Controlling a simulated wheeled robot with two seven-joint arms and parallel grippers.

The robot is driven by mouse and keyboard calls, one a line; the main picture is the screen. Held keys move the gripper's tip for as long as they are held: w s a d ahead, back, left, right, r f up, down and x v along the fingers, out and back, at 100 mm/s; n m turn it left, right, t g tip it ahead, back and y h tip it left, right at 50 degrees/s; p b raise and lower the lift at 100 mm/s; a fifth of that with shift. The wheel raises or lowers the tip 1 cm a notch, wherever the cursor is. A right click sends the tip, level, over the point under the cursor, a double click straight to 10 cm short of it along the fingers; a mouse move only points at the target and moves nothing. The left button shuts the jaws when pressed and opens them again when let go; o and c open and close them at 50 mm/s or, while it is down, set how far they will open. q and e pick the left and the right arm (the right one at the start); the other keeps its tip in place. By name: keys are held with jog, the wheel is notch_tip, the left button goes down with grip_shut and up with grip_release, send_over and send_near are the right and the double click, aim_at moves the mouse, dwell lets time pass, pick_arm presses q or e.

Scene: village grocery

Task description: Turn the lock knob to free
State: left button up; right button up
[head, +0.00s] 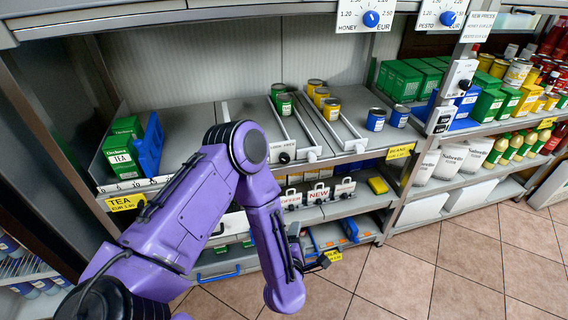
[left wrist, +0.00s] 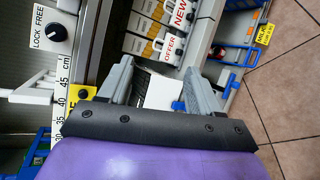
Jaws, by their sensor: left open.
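The lock knob (left wrist: 56,32) is a round black knob on a white plate (left wrist: 42,17) lettered LOCK and FREE, at the upper left of the left wrist view. A small pale mark shows on it, but I cannot tell surely which word it faces. In the head view a black knob (head: 284,158) on a white plate at the shelf's front edge looks like the same one. My left gripper (left wrist: 158,88) is open and empty, apart from the knob. In the head view its fingers (head: 322,262) are low, below the shelf edge. My right gripper is not in view.
A ruler strip (left wrist: 62,95) runs along the shelf edge near the knob. White rails (head: 305,130) and cans (head: 376,119) stand on the shelf. Boxes (left wrist: 150,45) marked NEW and OFFER sit on the shelf below. The tiled floor (head: 390,275) is clear.

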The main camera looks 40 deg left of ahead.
pick_arm(q)
jog(key=w+a+r+n+t+y, duration=0.1)
jog(key=w+a+r+n+y, duration=0.2)
jog(key=r+n, duration=0.45)
jog(key=n+g+y, duration=0.2)
jog(key=n+y, duration=0.3)
jog(key=n, duration=0.9)
send_near(286, 161)
jog(key=p+x, duration=0.1)
jog(key=x, duration=0.7)
jog(key=shift+a, duration=0.2)
jog(key=c, duration=1)
